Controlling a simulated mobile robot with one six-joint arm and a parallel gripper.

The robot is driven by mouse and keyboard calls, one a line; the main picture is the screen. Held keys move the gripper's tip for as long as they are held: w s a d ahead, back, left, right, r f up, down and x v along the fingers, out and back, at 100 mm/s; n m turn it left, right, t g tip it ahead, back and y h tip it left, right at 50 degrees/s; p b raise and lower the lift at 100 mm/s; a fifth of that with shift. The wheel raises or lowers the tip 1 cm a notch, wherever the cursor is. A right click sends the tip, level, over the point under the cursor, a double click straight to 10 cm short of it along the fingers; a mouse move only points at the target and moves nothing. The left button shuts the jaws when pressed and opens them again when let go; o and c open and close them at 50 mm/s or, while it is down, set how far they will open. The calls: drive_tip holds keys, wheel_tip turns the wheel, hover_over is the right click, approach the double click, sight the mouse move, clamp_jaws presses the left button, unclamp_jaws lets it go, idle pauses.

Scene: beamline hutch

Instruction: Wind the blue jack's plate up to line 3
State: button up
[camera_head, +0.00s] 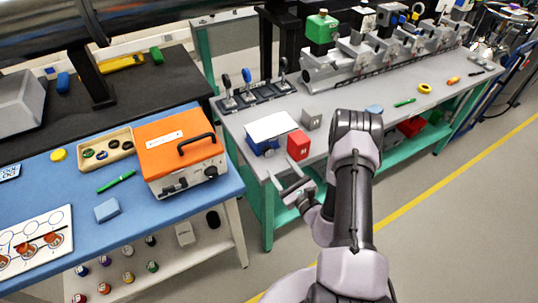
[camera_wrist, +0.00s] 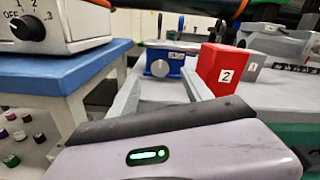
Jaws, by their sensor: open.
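The blue jack (camera_head: 262,148) stands on the grey bench near its front left corner, with a pale flat plate (camera_head: 272,126) on top. In the wrist view the jack (camera_wrist: 175,62) lies ahead, between and beyond my fingers, with a round knob (camera_wrist: 160,68) facing me. The plate sits low over the body; I cannot read any line marks. My gripper (camera_head: 288,187) is just off the bench's front edge, near the jack and apart from it. In the wrist view my gripper (camera_wrist: 164,85) is open, with nothing between its fingers.
A red block (camera_head: 298,146) marked 2 stands close right of the jack, with a grey block (camera_head: 312,118) behind it. Levers (camera_head: 248,88) stand behind the jack. The blue table (camera_head: 75,185) with an orange-topped box (camera_head: 178,148) is to the left, across a gap.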

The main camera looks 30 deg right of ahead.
sight(269, 152)
drive_tip(key=w+b, duration=0.1)
drive_tip(key=w, duration=0.7)
drive_tip(key=shift+w+a, duration=0.1)
drive_tip(key=shift+a, duration=0.1)
clamp_jaws()
